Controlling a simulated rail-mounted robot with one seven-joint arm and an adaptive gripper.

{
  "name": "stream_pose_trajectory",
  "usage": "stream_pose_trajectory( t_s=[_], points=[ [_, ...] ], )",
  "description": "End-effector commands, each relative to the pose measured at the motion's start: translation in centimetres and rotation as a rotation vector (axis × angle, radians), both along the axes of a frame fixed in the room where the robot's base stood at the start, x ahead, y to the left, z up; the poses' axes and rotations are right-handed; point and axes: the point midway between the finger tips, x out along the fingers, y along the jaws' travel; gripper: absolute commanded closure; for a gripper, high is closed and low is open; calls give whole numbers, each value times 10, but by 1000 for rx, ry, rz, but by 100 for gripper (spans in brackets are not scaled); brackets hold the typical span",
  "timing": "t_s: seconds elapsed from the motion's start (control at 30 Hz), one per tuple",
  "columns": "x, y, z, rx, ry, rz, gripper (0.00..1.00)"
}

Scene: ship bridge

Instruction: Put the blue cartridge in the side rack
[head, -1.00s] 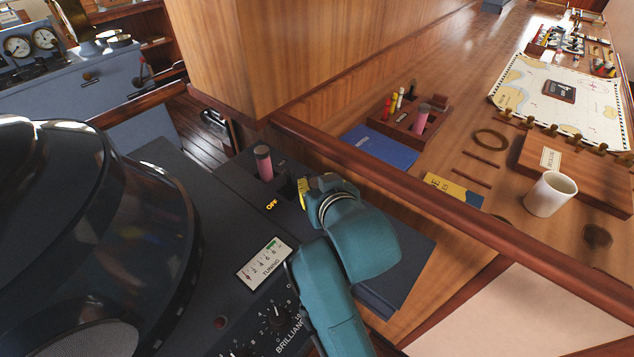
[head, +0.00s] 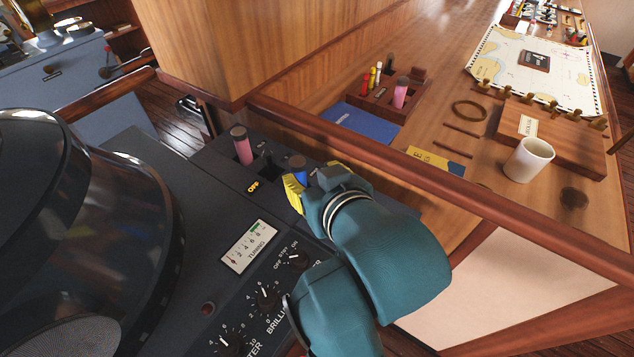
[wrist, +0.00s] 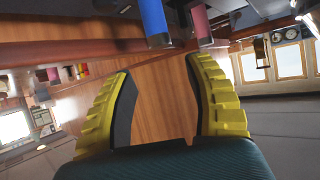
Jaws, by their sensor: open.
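The blue cartridge (head: 299,172) has a dark cap and stands upright in the dark console's slotted strip, right of a dark slot (head: 268,162); its lower part is hidden by my gripper. My gripper (head: 316,178) is open, with yellow fingers just right of and in front of the cartridge. In the wrist view the cartridge (wrist: 154,18) appears upside down beyond the open fingertips (wrist: 157,65), with nothing between the fingers. A wooden rack (head: 413,112) on the desk holds a pink cartridge and markers. I cannot tell which holder is the side rack.
A pink cartridge (head: 242,150) stands in the console strip to the left. A wooden rail (head: 400,160) separates console and desk. A blue folder (head: 362,124), a white mug (head: 528,160) and a chart (head: 535,68) lie beyond. Console knobs (head: 266,296) are near my arm.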

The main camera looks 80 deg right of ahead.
Motion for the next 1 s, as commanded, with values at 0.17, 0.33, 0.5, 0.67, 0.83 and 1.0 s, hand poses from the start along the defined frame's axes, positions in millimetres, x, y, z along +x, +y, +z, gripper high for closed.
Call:
stream_pose_trajectory(
  t_s=[0.17,0.33,0.5,0.67,0.83,1.0],
  points=[
    [-12,17,11,-1,-1,1,47],
    [-14,20,13,1,2,0,47],
    [-12,20,13,-3,-4,8,47],
    [43,51,31,-101,-117,191,47],
    [122,149,89,-286,-417,549,47],
    [140,238,142,-388,-689,785,47]
  ],
)
